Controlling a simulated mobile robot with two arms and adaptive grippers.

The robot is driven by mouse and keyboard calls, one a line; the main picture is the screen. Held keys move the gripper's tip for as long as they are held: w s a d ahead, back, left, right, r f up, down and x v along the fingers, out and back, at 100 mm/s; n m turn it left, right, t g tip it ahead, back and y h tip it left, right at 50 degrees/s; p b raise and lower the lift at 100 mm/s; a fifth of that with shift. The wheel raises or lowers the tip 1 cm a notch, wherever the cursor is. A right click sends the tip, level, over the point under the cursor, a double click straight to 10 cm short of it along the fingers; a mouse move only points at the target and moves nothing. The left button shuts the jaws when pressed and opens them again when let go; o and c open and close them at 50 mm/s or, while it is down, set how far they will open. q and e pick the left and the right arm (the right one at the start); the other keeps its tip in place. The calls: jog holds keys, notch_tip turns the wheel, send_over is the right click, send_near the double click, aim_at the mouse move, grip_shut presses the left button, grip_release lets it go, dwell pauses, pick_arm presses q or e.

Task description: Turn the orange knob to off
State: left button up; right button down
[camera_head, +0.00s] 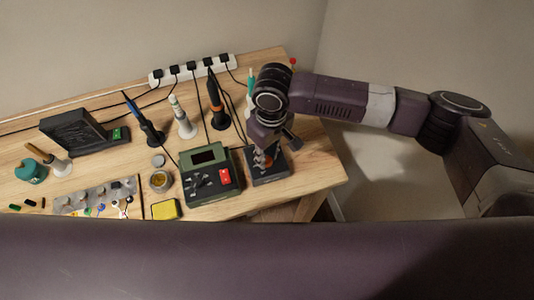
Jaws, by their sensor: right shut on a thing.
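My right gripper (264,152) reaches down from the right arm over a small dark box (276,177) near the right end of the workbench. The orange knob (262,160) shows only as a small orange patch at the fingertips, on top of the dark box. The gripper is shut on it, with its fingers partly hidden by the wrist. The knob's markings and pointing direction are too small to tell. My left gripper is not in view.
A green device (209,178) with a screen and red switch stands just left of the dark box. Several upright tools in holders, a power strip (193,69), a yellow sponge (165,209) and a parts tray (95,197) fill the bench leftward. The bench's right edge is close.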

jog(key=shift+r+n+p, duration=0.2)
jog(key=shift+n+p, duration=0.7)
jog(key=shift+n, duration=0.1)
jog(key=n+p, duration=0.1)
jog(key=n, duration=0.1)
jog(key=shift+a+n+p, duration=0.1)
jog(key=shift+n+p, duration=0.2)
jog(key=shift+p, duration=0.05)
jog(key=n+p, duration=0.1)
jog(key=n, duration=0.1)
jog(key=shift+n, duration=0.3)
jog(key=shift+a+f+n+p, duration=0.1)
jog(key=shift+n+p, duration=0.45)
jog(key=shift+n, duration=1.15)
jog(key=c, duration=1.7)
grip_release()
